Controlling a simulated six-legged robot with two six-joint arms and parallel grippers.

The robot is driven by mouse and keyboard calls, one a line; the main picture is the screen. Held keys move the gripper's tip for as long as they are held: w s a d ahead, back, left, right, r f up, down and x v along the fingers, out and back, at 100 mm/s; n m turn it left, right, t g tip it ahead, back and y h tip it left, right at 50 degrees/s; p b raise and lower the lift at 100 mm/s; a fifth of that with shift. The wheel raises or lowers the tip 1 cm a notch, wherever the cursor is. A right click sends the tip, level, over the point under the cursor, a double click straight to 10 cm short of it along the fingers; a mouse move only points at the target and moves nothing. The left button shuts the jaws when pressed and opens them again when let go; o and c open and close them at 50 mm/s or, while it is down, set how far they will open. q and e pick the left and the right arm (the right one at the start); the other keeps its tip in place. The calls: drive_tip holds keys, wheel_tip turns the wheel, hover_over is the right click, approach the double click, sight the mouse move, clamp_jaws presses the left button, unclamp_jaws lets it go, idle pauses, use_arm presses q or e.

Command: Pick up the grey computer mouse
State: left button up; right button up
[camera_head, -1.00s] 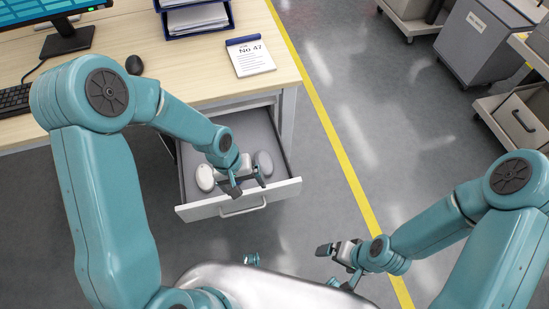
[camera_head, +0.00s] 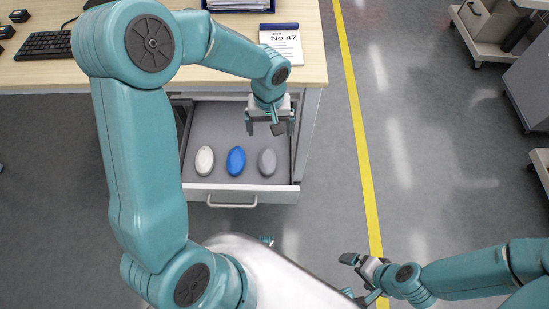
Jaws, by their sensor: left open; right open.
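The grey computer mouse (camera_head: 267,161) lies in the open drawer (camera_head: 222,131), at the right end of a row of three mice. A blue mouse (camera_head: 236,160) is in the middle and a white mouse (camera_head: 204,160) is at the left. My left gripper (camera_head: 265,131) is open and empty, over the drawer, just behind the grey mouse in the picture and apart from it. My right gripper (camera_head: 350,276) is open and empty, low at the right of my body, far from the drawer.
The desk (camera_head: 305,68) stands above the drawer, with a notepad (camera_head: 283,47), a paper tray (camera_head: 240,5) and a keyboard (camera_head: 45,44) on it. A yellow line (camera_head: 357,125) runs along the floor at the right. Trolleys (camera_head: 480,28) stand at the far right.

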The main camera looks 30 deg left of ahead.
use_arm(q)
drive_tip(key=b, duration=0.2)
hover_over(267, 158)
drive_tip(key=f, duration=1)
drive_tip(key=shift+w+d+f, duration=0.2)
drive_tip(key=shift+w, duration=0.1)
drive_tip(key=f, duration=0.5)
drive_tip(key=shift+s+a+f, duration=0.15)
drive_tip(key=shift+s+f, duration=0.05)
drive_tip(key=shift+f, duration=0.15)
drive_tip(key=c, duration=1.2)
